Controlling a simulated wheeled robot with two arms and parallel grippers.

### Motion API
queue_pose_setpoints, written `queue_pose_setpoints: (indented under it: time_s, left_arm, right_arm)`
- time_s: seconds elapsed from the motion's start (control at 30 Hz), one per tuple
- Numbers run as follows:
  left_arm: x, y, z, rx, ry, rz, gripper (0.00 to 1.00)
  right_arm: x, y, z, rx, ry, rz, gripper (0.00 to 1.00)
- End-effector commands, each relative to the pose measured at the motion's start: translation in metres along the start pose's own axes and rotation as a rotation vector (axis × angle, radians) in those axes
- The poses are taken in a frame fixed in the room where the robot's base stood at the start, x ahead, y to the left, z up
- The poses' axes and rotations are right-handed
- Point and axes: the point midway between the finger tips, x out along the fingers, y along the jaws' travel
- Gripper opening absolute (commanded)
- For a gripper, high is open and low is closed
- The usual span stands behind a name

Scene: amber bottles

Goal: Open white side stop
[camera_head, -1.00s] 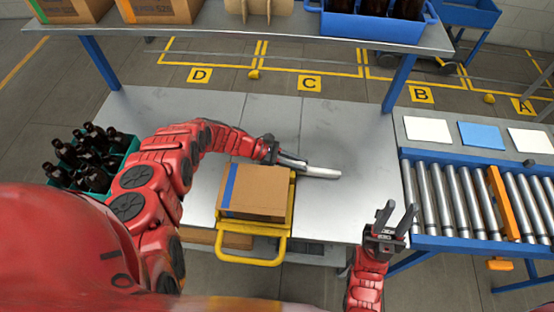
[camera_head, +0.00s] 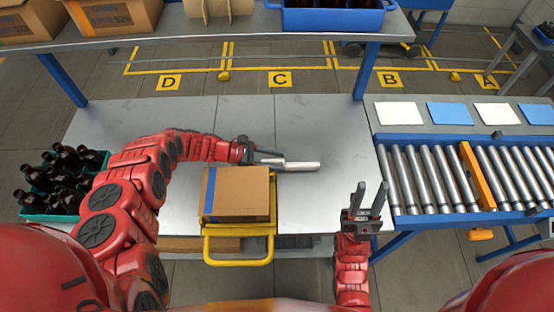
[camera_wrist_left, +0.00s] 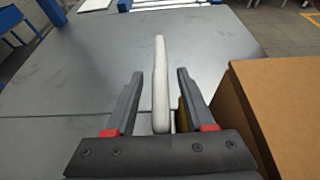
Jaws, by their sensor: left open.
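The white side stop (camera_head: 302,166) is a slim pale bar on the metal table, just behind and right of the cardboard box (camera_head: 236,194). In the left wrist view the white side stop (camera_wrist_left: 160,85) runs lengthwise between the two fingers of my left gripper (camera_wrist_left: 158,90). That gripper is open, with a visible gap on each side of the bar. In the head view my left gripper (camera_head: 270,158) is at the bar's left end. My right gripper (camera_head: 368,195) is open and empty, fingers up, at the table's front right edge.
The box rests on a yellow-framed carrier (camera_head: 240,262) at the table's front. A green crate (camera_head: 50,216) of amber bottles stands at left. A roller conveyor (camera_head: 430,178) with an orange bar (camera_head: 478,176) is at right. A shelf (camera_head: 200,38) spans the back.

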Motion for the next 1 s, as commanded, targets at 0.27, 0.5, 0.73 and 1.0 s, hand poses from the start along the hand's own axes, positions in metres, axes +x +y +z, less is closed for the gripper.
queue_pose_setpoints:
  time_s: [0.27,0.5,0.73,1.0]
  left_arm:
    - [-0.049,0.003,-0.003,0.004,0.004,0.005,0.54]
    - [-0.111,0.002,-0.005,0.002,0.002,0.007,0.54]
    - [-0.155,0.002,-0.002,0.005,0.001,0.005,0.54]
    - [-0.171,0.000,-0.001,0.000,0.000,0.002,0.54]
  right_arm:
    - [-0.018,-0.001,0.003,0.000,0.000,0.000,0.36]
    - [-0.045,-0.002,0.008,0.000,0.000,0.000,0.36]
    - [-0.059,-0.003,0.010,0.000,0.000,0.000,0.36]
    - [-0.062,-0.003,0.011,0.000,0.000,0.000,0.36]
